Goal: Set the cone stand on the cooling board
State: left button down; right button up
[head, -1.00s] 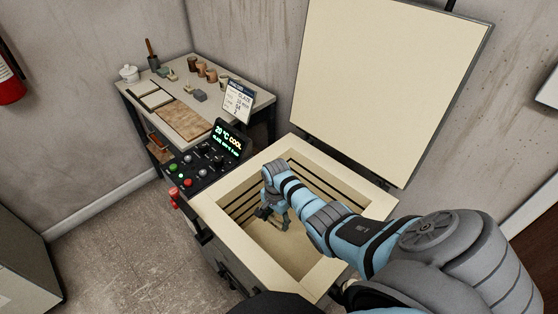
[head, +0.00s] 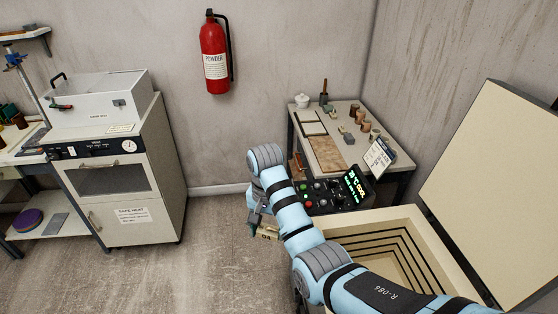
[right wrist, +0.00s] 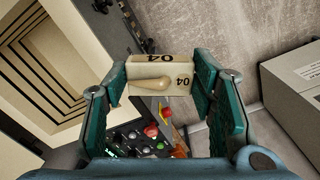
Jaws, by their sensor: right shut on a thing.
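The cone stand (right wrist: 158,64) is a cream block marked 04 with a pale cone lying along it. My right gripper (right wrist: 163,84) is shut on it, with a teal finger pad at each side. In the head view the right gripper (head: 262,217) hangs left of the kiln, over the floor, and part of the cone stand (head: 268,233) shows below it, partly hidden by my arm. A brown board (head: 329,153), which may be the cooling board, lies flat on the small table at the back. My left gripper is not in view.
The kiln (head: 345,222) stands open at right, its lid (head: 495,190) raised. Its control panel (head: 330,192) lies between my arm and the table (head: 372,150). Several small pots (head: 365,127) and a tilted card (head: 377,156) stand near the board. A white oven (head: 125,185) stands at left.

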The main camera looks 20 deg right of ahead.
aim_at(327, 152)
jog(key=u, duration=0.5)
jog(key=i, duration=0.6)
jog(key=z, duration=0.75)
jog(key=i, duration=2.2)
jog(key=z, duration=1.55)
jog(key=i, duration=0.55)
jog(key=u, duration=0.35)
